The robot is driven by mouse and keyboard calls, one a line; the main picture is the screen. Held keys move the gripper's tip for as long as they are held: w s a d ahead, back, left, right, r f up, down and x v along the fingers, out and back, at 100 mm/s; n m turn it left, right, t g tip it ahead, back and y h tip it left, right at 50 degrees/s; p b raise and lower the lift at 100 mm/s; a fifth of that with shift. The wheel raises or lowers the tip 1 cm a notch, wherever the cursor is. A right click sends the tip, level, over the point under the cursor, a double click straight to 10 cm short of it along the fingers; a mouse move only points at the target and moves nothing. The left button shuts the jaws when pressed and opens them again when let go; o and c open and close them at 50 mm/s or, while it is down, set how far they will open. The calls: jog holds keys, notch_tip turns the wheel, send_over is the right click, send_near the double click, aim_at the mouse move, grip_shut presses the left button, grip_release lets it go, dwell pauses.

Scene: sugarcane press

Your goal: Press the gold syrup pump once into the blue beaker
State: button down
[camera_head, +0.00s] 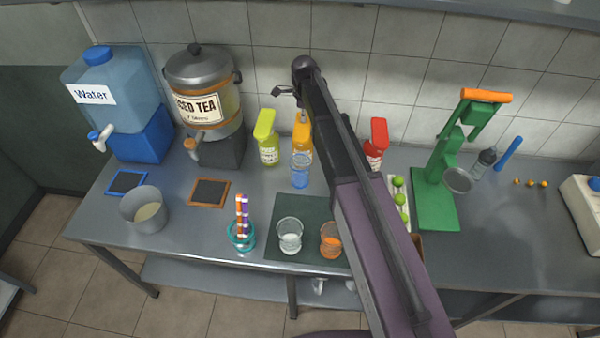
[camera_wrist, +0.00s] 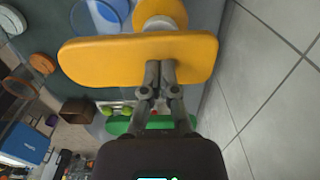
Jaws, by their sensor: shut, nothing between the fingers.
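The gold syrup pump (camera_head: 303,141) stands against the back wall between the lime and red bottles, partly behind my arm in the head view. In the wrist view its broad gold top (camera_wrist: 105,57) fills the upper middle. The blue beaker (camera_head: 299,178) stands right in front of the pump; it also shows in the wrist view (camera_wrist: 98,14) at the top. My gripper (camera_wrist: 160,68) is shut and empty, its fingertips over the edge of the gold top. I cannot tell whether they touch it. In the head view my gripper (camera_head: 302,115) is just above the pump.
A lime bottle (camera_head: 268,146) stands close on the left and a red bottle (camera_head: 375,150) on the right. A clear beaker (camera_head: 289,236) and an orange beaker (camera_head: 331,240) stand on a dark mat in front. The green press (camera_head: 435,206) is further right.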

jog(key=shift+r+p, duration=1.25)
jog(key=shift+r, duration=0.2)
notch_tip(320, 180, up, 6)
jog(key=p, duration=0.6)
dwell(0.7)
jog(key=s+d+f+n+b, duration=0.4)
jog(key=s+d+n, duration=0.5)
jog(key=s+d, duration=0.2)
jog(key=s+d+f+n+b, duration=0.5)
jog(key=s+d+n, duration=0.4)
jog(key=s+d, duration=0.3)
jog(key=s, duration=0.3)
